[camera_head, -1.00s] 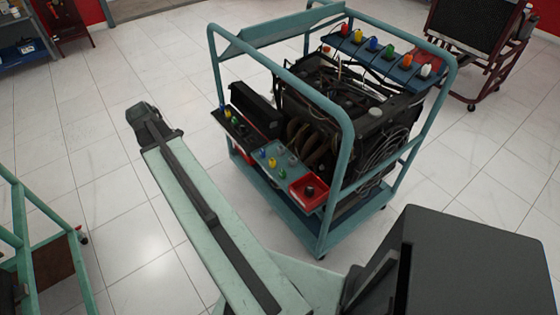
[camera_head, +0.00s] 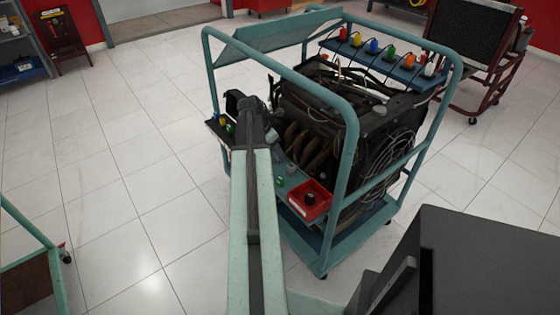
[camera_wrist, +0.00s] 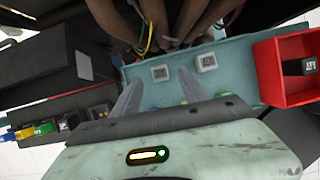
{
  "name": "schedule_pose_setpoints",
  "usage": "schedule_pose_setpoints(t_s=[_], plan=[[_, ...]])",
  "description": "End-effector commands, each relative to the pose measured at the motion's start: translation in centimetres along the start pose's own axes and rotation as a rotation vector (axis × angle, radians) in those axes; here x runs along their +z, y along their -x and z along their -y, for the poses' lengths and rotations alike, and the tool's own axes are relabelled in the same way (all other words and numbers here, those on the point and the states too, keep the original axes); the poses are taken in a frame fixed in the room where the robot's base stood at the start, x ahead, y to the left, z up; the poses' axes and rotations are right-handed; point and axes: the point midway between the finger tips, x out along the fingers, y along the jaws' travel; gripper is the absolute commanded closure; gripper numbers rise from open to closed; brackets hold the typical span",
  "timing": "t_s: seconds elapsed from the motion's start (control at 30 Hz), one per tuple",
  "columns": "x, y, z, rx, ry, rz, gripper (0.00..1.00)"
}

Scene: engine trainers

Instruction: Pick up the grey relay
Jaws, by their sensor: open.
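Two small grey relays lie on the blue-green shelf (camera_wrist: 236,72) of the engine stand. In the wrist view one grey relay (camera_wrist: 160,73) sits just beyond and between my fingertips. The other grey relay (camera_wrist: 207,61) sits to its right. In the head view one grey relay (camera_head: 292,168) shows beside my arm. My gripper (camera_wrist: 160,80) is open and empty, its fingers apart over the shelf. In the head view the end of my arm hides the gripper and part of the shelf.
A red bin (camera_wrist: 262,73) holding a dark relay (camera_wrist: 300,65) stands on the right of the shelf. A black box (camera_wrist: 45,75) and a rack with coloured relays are at left. Brown hoses (camera_wrist: 165,18) rise behind. The stand's blue-green frame (camera_head: 350,160) surrounds the engine.

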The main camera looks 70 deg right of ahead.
Motion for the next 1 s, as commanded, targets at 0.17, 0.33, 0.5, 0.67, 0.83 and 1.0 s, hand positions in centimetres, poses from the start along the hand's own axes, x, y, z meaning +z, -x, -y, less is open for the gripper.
schedule_pose_setpoints(t_s=[0.17,0.33,0.5,0.67,0.83,1.0], plan=[[-0.2,-2.7,0.1,0.0,-0.002,0.0,0.49],[-0.2,-5.2,0.1,0.002,-0.001,-0.001,0.49],[0.1,-5.0,0.2,0.003,0.0,-0.002,0.49],[0.1,-5.0,0.2,0.003,-0.001,-0.002,0.77],[0.1,-5.0,0.2,0.002,-0.001,-0.002,1.0],[0.1,-4.9,0.2,0.002,-0.002,-0.001,1.0]])
